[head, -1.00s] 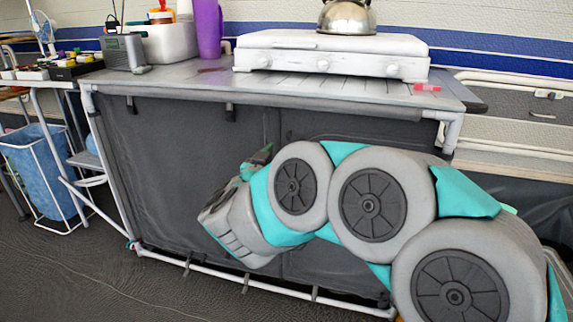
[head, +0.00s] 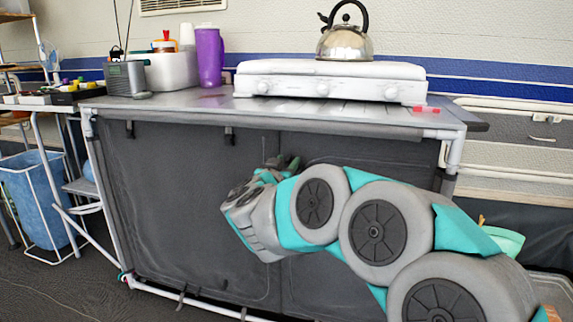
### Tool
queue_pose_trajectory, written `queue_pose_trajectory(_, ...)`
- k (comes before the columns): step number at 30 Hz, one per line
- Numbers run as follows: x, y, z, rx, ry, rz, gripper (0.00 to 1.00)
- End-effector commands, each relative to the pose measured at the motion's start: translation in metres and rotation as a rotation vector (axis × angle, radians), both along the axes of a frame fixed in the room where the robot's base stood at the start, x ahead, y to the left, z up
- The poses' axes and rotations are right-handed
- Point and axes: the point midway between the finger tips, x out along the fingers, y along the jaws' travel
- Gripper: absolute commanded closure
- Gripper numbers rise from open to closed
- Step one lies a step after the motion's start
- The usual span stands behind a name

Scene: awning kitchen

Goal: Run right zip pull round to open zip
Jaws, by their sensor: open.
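The grey fabric front (head: 190,190) of the kitchen stand hangs below the worktop, with thin vertical seam lines, one near its middle. A faint line also runs along its lower edge. I cannot make out the right zip pull; the right part of the front is largely covered by my arm. My gripper (head: 284,164) shows only as small dark and teal parts behind my wrist, in front of the upper middle of the fabric. It is open, and I see nothing in it. Whether it touches the fabric cannot be told.
A white stove (head: 330,82) with a kettle (head: 343,42) stands on the worktop (head: 200,103). A purple flask (head: 209,57), a white tub (head: 172,72) and a radio (head: 124,78) stand at left. A blue bin (head: 35,198) is at far left. Floor is clear at lower left.

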Motion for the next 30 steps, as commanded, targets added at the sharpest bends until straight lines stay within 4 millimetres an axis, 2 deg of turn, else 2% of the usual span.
queue_pose_trajectory(7,0.0004,-0.0001,0.0006,0.0,-0.001,0.0,0.58)
queue_pose_trajectory(18,0.0002,-0.0001,0.0006,0.0,-0.001,0.0,1.0)
queue_pose_trajectory(30,0.0002,-0.0001,0.0005,0.0,-0.001,0.0,1.0)
